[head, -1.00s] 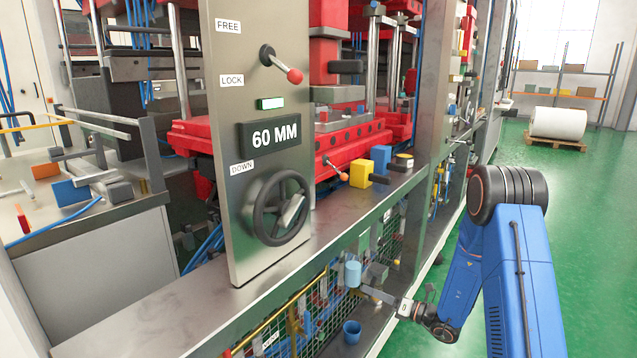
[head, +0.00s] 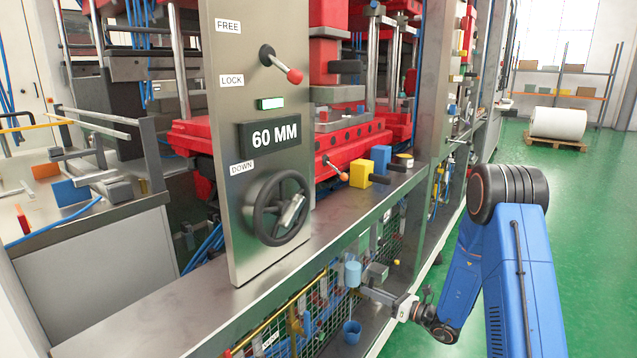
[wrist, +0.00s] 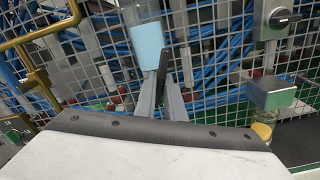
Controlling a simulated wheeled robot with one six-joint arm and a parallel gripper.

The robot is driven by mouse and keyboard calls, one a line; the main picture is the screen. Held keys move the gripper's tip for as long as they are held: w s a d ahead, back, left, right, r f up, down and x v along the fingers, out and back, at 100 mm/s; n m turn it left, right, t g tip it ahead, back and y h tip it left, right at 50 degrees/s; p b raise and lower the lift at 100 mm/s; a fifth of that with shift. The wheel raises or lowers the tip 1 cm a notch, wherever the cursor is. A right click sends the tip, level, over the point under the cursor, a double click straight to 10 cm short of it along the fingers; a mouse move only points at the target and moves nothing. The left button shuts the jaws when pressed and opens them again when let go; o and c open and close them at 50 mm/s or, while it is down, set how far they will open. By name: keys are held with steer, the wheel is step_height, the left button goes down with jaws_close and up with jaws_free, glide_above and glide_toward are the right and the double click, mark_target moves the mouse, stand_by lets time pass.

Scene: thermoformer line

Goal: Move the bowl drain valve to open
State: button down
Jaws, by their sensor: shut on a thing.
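A light blue bowl (head: 353,273) hangs on the mesh-backed lower part of the machine frame. It also shows at the top of the wrist view (wrist: 147,45). A dark, narrow lever (wrist: 163,66), apparently the bowl drain valve's handle, stands just right of and below the bowl. My gripper (wrist: 161,95) is shut on this lever, with a grey finger on each side. In the head view my gripper (head: 366,291) reaches in from the right, just below the bowl. The valve body is hidden, and I cannot tell the valve's position.
A blue cup (head: 351,333) stands on the ledge below. A grey box with a dark rotary knob (wrist: 283,18) and a metal block (wrist: 270,92) are to the right. Brass pipe (wrist: 38,35) runs at the left. Wire mesh and blue hoses lie behind.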

steer(key=n, duration=0.3)
steer(key=shift+s+a+n, duration=0.15)
steer(key=shift+s+n, duration=0.1)
steer(key=shift+n, duration=0.05)
steer(key=shift+r, duration=0.1)
steer(key=c, duration=1.8)
jaws_free()
steer(key=shift+o, duration=0.2)
steer(key=v, duration=1.7)
steer(key=shift+s, duration=0.1)
steer(key=shift+r, duration=0.1)
